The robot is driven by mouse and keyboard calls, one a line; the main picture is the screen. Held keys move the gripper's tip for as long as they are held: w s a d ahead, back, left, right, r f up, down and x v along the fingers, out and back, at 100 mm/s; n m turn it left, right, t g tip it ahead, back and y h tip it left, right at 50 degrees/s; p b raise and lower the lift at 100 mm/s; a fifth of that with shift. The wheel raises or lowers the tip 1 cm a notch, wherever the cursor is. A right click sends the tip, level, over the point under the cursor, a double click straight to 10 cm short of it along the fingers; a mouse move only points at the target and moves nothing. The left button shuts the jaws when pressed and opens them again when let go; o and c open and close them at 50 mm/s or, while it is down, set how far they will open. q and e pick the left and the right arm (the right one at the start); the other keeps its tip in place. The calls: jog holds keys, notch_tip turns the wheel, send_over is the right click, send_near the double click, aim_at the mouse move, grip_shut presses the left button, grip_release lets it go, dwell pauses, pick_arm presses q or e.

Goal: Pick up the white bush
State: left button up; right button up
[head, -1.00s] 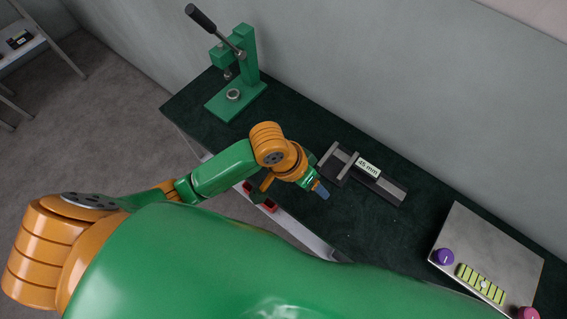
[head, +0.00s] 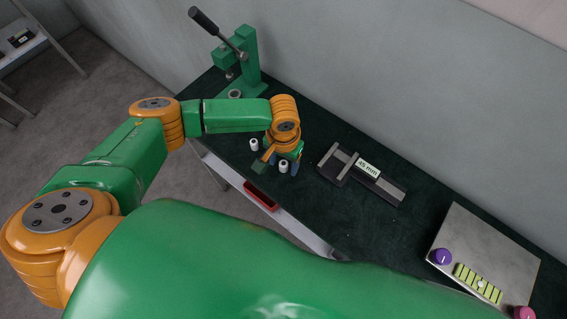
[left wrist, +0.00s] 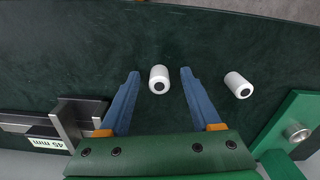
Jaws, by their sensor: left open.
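Two white bushes, short cylinders with a dark bore, are on the dark green bench top. One white bush (head: 284,167) is at my left gripper (head: 282,164). In the left wrist view this bush (left wrist: 159,80) shows between the two blue fingers of the open gripper (left wrist: 160,74), with a gap on each side. The other white bush (head: 254,144) is farther left, towards the press. It also shows in the left wrist view (left wrist: 238,86), outside the fingers to the right. My right gripper is not in view.
A green lever press (head: 236,66) stands at the bench's far left. A grey gauge marked 45 mm (head: 372,182) lies right of the gripper. A metal plate (head: 487,243) with purple and pink knobs is at the right. A red bin (head: 261,196) is at the front edge.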

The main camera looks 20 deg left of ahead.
pick_arm(q)
grip_shut()
jog(key=shift+r, duration=0.1)
